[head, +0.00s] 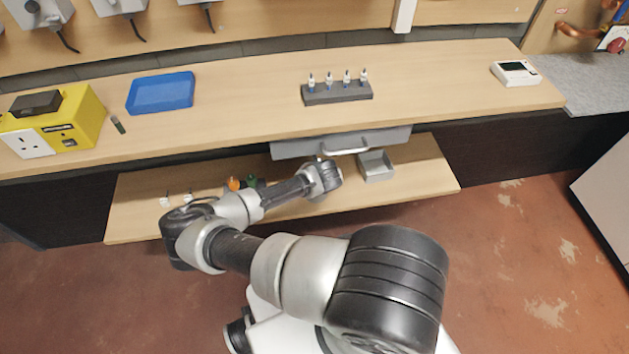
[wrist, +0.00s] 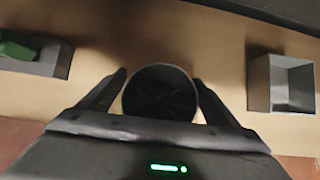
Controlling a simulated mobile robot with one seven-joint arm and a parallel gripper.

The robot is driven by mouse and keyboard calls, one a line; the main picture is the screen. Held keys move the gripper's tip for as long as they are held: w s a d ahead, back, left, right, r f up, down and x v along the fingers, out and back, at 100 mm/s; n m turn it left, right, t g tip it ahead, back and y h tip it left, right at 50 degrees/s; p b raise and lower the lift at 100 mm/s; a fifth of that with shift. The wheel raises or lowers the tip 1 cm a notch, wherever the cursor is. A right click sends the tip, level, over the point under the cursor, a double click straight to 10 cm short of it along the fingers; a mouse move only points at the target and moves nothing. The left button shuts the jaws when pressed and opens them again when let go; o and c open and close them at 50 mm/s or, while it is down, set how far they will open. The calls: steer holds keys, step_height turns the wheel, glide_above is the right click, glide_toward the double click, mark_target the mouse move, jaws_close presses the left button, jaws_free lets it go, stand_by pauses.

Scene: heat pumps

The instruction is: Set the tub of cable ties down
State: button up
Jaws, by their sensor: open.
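The tub of cable ties (wrist: 160,92) shows in the wrist view as a dark, round, open-topped container with thin dark strips inside. My gripper (wrist: 160,78) is open, with one finger on each side of the tub. The left finger is close to its wall; I cannot tell whether either finger touches. The wooden lower shelf (wrist: 215,50) lies around and behind the tub. The tub's base is hidden, so its contact with the shelf does not show. In the head view my arm reaches to the shelf (head: 410,180), and the tub cannot be made out there.
A grey open box (wrist: 283,85) stands right of my gripper. A grey tray with a green item (wrist: 20,48) is at left. A grey drawer with a handle (head: 340,143) overhangs the shelf. Small white, orange and green items sit left of my wrist. Bare shelf lies between tub and box.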

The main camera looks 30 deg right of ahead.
steer(key=p+v, duration=0.1)
steer(key=v, duration=0.2)
steer(key=shift+w+r, duration=0.1)
steer(key=shift+r, duration=0.1)
steer(key=s+a+p, duration=0.1)
steer(key=s+a, duration=0.2)
steer(key=s, duration=0.8)
steer(key=shift+s, duration=0.4)
steer(key=shift+f, duration=0.1)
